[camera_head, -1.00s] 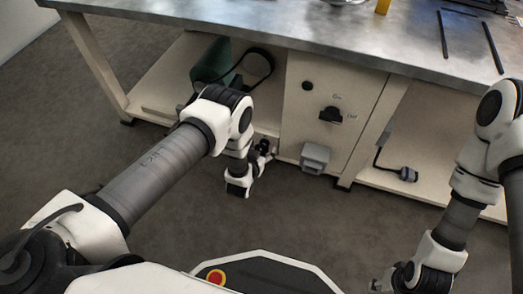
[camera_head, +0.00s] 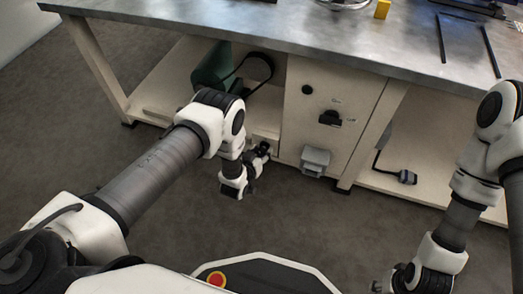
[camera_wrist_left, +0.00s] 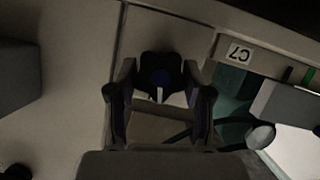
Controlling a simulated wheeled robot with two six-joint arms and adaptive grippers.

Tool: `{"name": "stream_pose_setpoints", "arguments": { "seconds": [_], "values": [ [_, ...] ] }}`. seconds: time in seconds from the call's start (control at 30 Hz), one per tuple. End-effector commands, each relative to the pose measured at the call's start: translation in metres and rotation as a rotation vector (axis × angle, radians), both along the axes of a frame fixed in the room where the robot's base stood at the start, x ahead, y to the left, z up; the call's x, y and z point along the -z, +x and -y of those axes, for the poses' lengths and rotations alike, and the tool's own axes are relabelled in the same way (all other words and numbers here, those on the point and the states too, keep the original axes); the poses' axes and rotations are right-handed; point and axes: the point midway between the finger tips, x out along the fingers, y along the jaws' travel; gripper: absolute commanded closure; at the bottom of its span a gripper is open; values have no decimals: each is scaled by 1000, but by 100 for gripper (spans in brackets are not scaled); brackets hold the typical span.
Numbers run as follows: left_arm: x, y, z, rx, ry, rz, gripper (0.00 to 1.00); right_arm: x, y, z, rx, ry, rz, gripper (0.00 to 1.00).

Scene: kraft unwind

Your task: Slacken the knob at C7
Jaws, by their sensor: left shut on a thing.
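My left gripper (camera_wrist_left: 160,90) is shut on the knob, one finger on each side. In the head view my left gripper (camera_head: 263,151) is low at the front of the bench, and the knob cannot be made out there. My right gripper (camera_head: 378,286) is at the bottom edge, too small and cut off to read.
A metal-topped bench (camera_head: 250,32) stands ahead. Its cabinet front (camera_head: 310,105) carries a black switch (camera_head: 330,117) and a grey box (camera_head: 315,160). A green motor-like drum (camera_head: 208,66) with a black belt sits on the lower shelf. The floor in front is clear.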

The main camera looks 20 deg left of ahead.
Motion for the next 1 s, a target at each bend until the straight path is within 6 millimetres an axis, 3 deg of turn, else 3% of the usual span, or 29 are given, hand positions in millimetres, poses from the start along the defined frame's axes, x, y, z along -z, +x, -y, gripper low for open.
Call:
{"name": "stream_pose_setpoints", "arguments": {
  "seconds": [0.47, 1.0],
  "values": [
    [2, 1, -4, -1, -441, -11, 84, 0, 0, 0, 0, 0, 0, 60],
    [6, 2, -6, -1, -954, -27, 84, 25, 0, 0, 1, 0, 1, 60]
  ]
}}
